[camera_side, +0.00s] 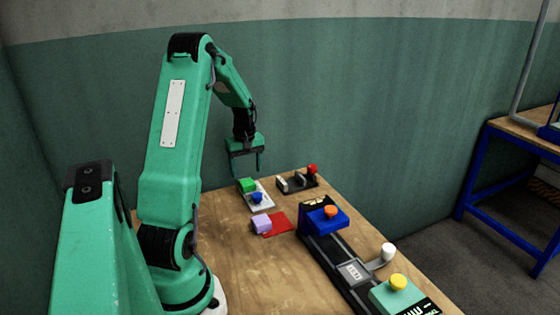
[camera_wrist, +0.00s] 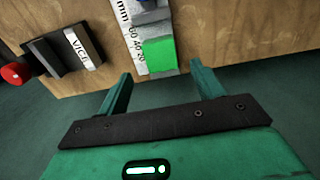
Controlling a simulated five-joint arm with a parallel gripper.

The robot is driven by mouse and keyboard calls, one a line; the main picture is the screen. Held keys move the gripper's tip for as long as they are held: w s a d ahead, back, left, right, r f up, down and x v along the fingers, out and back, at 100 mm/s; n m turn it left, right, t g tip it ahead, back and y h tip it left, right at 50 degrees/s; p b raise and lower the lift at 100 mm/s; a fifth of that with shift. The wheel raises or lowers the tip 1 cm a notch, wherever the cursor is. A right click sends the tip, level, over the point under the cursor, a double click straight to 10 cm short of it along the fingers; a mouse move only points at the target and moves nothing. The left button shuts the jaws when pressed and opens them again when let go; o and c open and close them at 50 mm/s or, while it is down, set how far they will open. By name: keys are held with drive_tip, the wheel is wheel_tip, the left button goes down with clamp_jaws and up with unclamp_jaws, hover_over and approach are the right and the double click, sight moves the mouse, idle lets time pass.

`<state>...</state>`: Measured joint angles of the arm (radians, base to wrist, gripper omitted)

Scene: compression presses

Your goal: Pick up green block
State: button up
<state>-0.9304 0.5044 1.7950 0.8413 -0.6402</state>
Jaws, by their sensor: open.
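The green block (camera_side: 246,185) sits on a white plate (camera_side: 263,203) near the back edge of the table, beside a small blue piece (camera_side: 257,197). In the wrist view my gripper (camera_wrist: 160,80) is open and empty, with a finger on each side.
A dark vice (camera_side: 297,181) with a red knob (camera_side: 312,169) is beside the plate. A lilac block (camera_side: 262,224) stands by a red square (camera_side: 278,223). A dark press (camera_side: 340,260) with blue and orange parts fills the right side. Bare wood lies at front left.

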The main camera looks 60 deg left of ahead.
sight(247, 181)
drive_tip(key=shift+s+f, duration=0.1)
drive_tip(key=shift+f, duration=2.5)
drive_tip(key=c, duration=1.1)
drive_tip(key=shift+r, duration=0.1)
drive_tip(key=shift+r, duration=0.45)
wheel_tip(247, 181, up, 3)
drive_tip(key=shift+r, duration=0.1)
drive_tip(key=w+d+r, duration=0.1)
drive_tip(key=d+r, duration=0.1)
drive_tip(key=d, duration=0.1)
drive_tip(key=w+d+r, duration=0.2)
drive_tip(key=d, duration=0.2)
drive_tip(key=w+d+r, duration=0.1)
drive_tip(key=d+r, duration=0.1)
drive_tip(key=d, duration=0.1)
drive_tip(key=shift+w+d+r, duration=0.25)
drive_tip(key=shift+d+r, duration=0.15)
